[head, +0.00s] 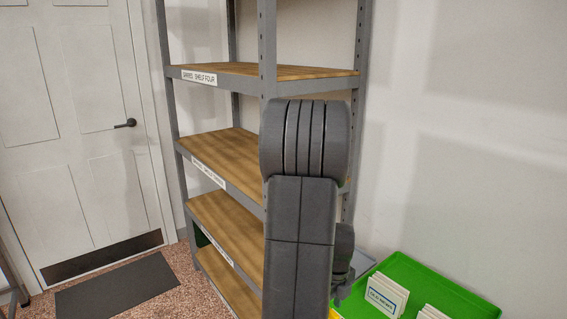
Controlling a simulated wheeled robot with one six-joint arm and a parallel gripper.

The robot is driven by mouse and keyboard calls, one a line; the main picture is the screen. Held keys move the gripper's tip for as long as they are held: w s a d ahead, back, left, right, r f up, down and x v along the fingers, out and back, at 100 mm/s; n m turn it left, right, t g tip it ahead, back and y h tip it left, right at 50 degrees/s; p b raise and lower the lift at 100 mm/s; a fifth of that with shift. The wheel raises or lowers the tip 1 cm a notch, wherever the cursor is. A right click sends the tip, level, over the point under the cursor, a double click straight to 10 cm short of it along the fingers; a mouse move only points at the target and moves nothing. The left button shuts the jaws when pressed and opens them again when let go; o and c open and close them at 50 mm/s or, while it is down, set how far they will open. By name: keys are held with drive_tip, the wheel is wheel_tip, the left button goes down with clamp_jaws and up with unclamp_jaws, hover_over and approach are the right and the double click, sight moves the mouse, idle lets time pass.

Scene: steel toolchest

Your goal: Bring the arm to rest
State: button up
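My dark grey arm stands upright in the middle of the head view, folded at a rounded joint near the top. Its lower end shows partly behind the upright link, just left of a green tray (455,287). What seems to be my gripper (338,296) is there, mostly hidden by the link. I cannot make out its fingers or whether it holds anything.
A grey steel rack with wooden shelves (225,160) stands behind my arm. Cards (386,295) stand in the green tray at lower right. A white door (75,130) and a dark floor mat (117,289) are at left. Carpet between mat and rack is clear.

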wheel_tip(320, 180, up, 7)
drive_tip(key=p, duration=0.4)
drive_tip(key=shift+s, duration=0.1)
drive_tip(key=shift+a, duration=0.15)
